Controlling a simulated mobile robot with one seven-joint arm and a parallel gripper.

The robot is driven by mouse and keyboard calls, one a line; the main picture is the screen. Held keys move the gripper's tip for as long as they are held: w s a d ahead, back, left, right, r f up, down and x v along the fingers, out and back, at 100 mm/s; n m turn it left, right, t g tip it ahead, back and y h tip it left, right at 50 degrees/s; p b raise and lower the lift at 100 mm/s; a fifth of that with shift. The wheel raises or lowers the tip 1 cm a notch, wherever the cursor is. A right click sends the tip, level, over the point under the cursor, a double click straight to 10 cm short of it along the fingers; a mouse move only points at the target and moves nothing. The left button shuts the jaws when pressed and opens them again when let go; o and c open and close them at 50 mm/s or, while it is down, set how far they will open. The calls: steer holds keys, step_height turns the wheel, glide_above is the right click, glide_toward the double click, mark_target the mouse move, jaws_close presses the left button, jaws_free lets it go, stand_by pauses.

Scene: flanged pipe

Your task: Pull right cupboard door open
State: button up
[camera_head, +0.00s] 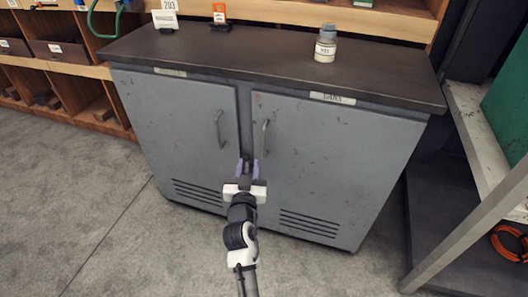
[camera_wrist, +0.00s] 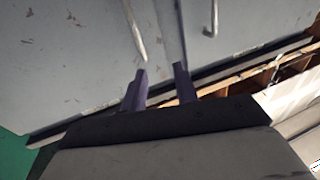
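The grey cupboard's right door (camera_head: 330,165) is shut, with a vertical bar handle (camera_head: 265,138) near its left edge. The left door (camera_head: 178,130) is also shut and has its own handle (camera_head: 219,130). My gripper (camera_head: 248,164) is open and empty in front of the gap between the doors, its purple fingers just below the right door's handle in the picture. The wrist view looks turned over: the right door (camera_wrist: 70,50) is on the left there. Its handle (camera_wrist: 134,30) ends near the left fingertip of my gripper (camera_wrist: 160,78). I cannot tell whether they touch.
A jar (camera_head: 325,44) and small cards stand on the dark cupboard top (camera_head: 270,55). A metal-framed bench (camera_head: 470,235) stands close at the right of the cupboard. Wooden shelving (camera_head: 60,75) is at the left. The grey floor (camera_head: 110,220) in front is clear.

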mark_target(264, 146)
step_height(264, 146, down, 3)
steer(key=d+h, duration=0.1)
steer(key=d, duration=0.2)
steer(key=shift+m+g, duration=0.3)
steer(key=shift+g, duration=0.1)
steer(key=w+p, duration=0.1)
steer(key=w, duration=0.3)
steer(key=w+d+p, duration=0.1)
steer(key=w, duration=0.3)
steer(key=w+p, duration=0.1)
steer(key=w, duration=0.3)
steer(key=shift+d, duration=0.15)
steer(key=shift+w+f, duration=0.15)
steer(key=shift+w, duration=0.5)
jaws_close()
